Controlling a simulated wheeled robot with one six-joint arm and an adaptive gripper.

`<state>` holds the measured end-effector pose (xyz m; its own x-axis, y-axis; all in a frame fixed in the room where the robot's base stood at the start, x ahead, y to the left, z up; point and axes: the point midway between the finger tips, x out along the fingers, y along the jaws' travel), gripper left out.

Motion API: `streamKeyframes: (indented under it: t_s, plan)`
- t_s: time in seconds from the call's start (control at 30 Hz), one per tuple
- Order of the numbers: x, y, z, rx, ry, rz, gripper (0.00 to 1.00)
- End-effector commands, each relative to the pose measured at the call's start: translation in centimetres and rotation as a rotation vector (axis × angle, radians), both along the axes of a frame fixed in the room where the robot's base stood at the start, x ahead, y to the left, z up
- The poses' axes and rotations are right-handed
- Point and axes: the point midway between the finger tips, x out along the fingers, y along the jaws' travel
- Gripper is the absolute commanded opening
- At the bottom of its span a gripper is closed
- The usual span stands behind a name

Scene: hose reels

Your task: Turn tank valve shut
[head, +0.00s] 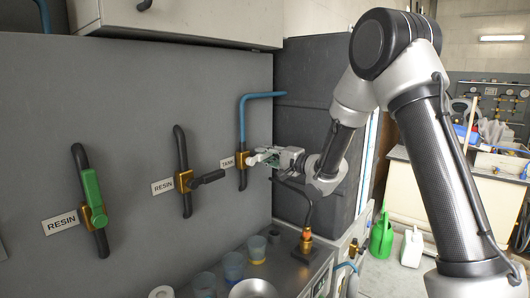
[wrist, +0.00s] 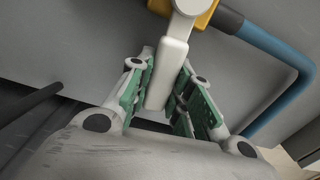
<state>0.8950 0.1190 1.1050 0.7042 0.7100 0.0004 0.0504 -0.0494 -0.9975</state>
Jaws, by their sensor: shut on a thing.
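The tank valve has a brass body (head: 242,161) on a blue pipe (head: 242,118), beside a label reading TANK (head: 227,162). In the wrist view its white lever (wrist: 172,62) comes down from the yellow body (wrist: 205,14). My gripper (head: 260,158) is at the right of the valve in the head view and largely hides the lever there. In the wrist view my gripper (wrist: 168,84) has its green-padded fingers on both sides of the lever, shut on it.
A resin valve with a black handle (head: 207,178) sticks out left of the tank valve. Another resin valve with a green handle (head: 92,187) is further left. Below are cups (head: 233,266), a bowl (head: 254,289) and a brass fitting with a black hose (head: 306,238) on the counter.

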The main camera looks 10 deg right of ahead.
Motion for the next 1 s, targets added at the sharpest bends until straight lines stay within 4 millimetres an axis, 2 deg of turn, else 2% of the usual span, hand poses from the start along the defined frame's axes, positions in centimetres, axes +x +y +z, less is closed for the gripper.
streamKeyframes:
  t_s: [0.2, 0.73, 0.77, 0.87, 1.0]
  plan:
    - [0.0, -0.1, -0.64, 0.045, 0.05, -0.002, 0.0]
    - [-0.01, -0.1, -0.82, 0.06, 0.066, -0.002, 0.0]
    - [-0.01, -0.1, -0.83, 0.06, 0.066, -0.002, 0.24]
    - [-0.01, -0.09, -0.81, 0.061, 0.065, -0.002, 0.42]
    - [0.0, -0.06, -0.75, 0.06, 0.063, -0.001, 0.43]
